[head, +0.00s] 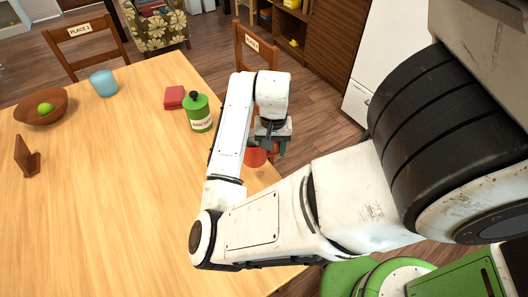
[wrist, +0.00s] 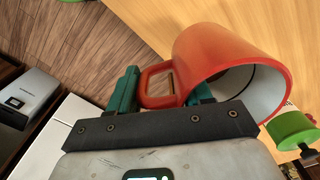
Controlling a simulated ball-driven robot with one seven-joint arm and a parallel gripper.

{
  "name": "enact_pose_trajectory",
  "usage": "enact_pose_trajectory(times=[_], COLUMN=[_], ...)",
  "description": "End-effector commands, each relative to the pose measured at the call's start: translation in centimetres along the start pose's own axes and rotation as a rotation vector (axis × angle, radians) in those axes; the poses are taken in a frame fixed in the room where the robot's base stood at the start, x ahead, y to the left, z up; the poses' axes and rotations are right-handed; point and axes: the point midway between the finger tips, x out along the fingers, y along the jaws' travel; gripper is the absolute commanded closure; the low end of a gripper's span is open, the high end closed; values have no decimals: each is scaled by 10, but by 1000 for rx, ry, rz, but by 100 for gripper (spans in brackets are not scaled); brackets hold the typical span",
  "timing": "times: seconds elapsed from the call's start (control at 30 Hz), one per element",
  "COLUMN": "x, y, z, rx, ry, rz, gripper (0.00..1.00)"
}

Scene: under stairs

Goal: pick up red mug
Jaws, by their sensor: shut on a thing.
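The red mug (wrist: 210,50) is large in the wrist view, tilted in the picture, with its pale inside facing the lower right. My gripper (wrist: 165,86) has its two green fingers on either side of the mug's handle and is shut on it. In the head view the red mug (head: 255,156) shows partly below my gripper (head: 268,142), near the table's right edge. My arm hides part of it there. I cannot tell whether its base touches the table.
The wooden table (head: 120,200) holds a green canister (head: 198,115), red box (head: 174,97), blue cup (head: 103,83), brown bowl (head: 38,112) with a green fruit, and brown stand (head: 26,157). A chair (head: 250,50) stands behind the arm. The table's middle is clear.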

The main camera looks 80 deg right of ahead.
Motion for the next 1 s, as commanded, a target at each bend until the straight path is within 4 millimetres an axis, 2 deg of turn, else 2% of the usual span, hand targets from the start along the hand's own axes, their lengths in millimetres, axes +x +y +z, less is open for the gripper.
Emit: enact_pose_trajectory(times=[0.1,0.5,1.0], x=[-6,-26,-36], y=[16,55,82], z=[2,10,16], rx=[4,4,2], ry=[2,0,0], rz=[1,-1,0], gripper=[100,100,100])
